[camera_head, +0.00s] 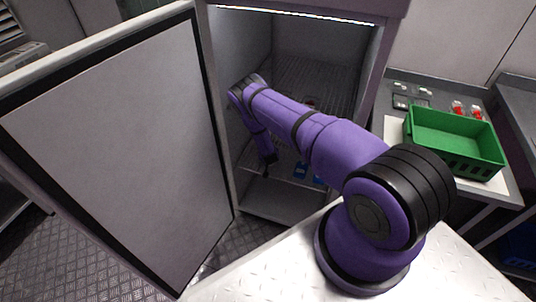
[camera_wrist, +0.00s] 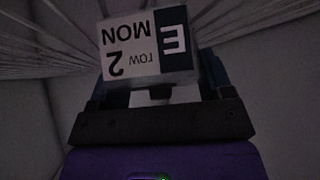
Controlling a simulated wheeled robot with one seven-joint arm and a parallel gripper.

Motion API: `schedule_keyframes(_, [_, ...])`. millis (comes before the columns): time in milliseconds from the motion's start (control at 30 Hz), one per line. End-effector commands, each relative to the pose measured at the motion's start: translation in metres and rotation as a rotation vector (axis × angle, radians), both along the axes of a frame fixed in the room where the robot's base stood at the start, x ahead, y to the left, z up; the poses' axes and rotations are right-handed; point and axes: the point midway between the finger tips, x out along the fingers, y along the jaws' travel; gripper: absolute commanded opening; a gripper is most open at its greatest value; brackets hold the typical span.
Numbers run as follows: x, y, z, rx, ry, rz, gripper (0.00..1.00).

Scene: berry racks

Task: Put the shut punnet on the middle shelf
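A small box with a white and dark label reading "MON", "2 row" and "E", which I take to be the punnet (camera_wrist: 146,49), fills the space between my fingers in the wrist view. The label is upside down there. My gripper (camera_wrist: 155,82) appears shut on it, with a finger along each side. In the head view my gripper (camera_head: 269,163) points down inside the open cabinet, near the lower wire shelf (camera_head: 248,160); the punnet cannot be made out there. A higher wire shelf (camera_head: 335,80) is partly hidden behind my arm.
The cabinet door (camera_head: 110,140) stands wide open at the left. Blue items (camera_head: 301,170) sit right of my gripper on the lower shelf. A green crate (camera_head: 455,145) and red-topped items (camera_head: 457,107) are on the counter at the right.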

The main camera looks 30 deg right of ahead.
Motion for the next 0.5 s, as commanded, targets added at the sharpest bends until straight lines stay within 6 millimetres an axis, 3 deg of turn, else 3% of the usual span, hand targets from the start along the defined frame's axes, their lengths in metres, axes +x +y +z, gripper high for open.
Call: schedule_keyframes(500, [-0.0045, 0.003, 0.0099, 0.0, -0.001, -0.001, 0.88])
